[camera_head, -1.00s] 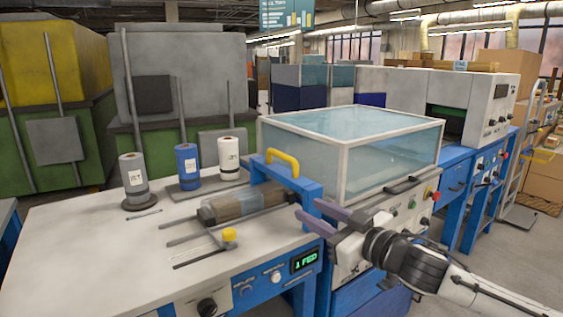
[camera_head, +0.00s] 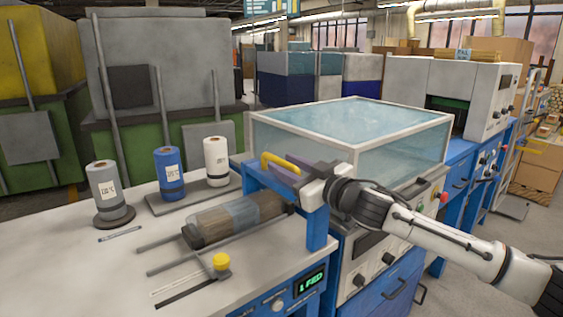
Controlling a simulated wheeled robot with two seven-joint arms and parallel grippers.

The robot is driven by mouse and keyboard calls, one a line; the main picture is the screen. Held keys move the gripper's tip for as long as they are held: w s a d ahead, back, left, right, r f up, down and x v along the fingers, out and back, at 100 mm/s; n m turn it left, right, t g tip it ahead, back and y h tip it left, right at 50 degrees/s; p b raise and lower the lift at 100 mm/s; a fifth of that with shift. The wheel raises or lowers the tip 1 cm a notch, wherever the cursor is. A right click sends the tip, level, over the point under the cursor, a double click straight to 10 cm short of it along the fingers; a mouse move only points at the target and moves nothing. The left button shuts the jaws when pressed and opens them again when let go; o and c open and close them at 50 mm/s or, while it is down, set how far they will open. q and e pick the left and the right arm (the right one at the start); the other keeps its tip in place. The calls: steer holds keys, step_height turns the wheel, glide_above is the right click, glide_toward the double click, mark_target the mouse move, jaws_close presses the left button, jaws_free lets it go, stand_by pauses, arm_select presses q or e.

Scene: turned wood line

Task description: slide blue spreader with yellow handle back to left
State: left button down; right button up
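The blue spreader (camera_head: 317,226) is a bridge-shaped frame at the right end of the white-topped table, beside the wooden roller. Its yellow handle (camera_head: 267,161) arches from its top; the handle's right part is partly hidden by my gripper. My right gripper (camera_head: 282,166) is at the handle, reaching in from the right, with its purple-grey fingers on or around the handle's right part. Whether they are closed on it I cannot tell. A wood cylinder with a clear bluish wrap (camera_head: 215,222) lies beside and partly under the spreader. My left gripper is not in view.
Grey (camera_head: 108,186), blue (camera_head: 168,172) and white (camera_head: 216,158) rolls stand at the table's back. A yellow knob (camera_head: 221,261) sits on a slider in front of the cylinder. A glass-walled tank (camera_head: 350,125) stands close behind my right arm. A display reads "1 FED" (camera_head: 309,281).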

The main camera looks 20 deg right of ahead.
steer(key=shift+x, duration=1)
jaws_close()
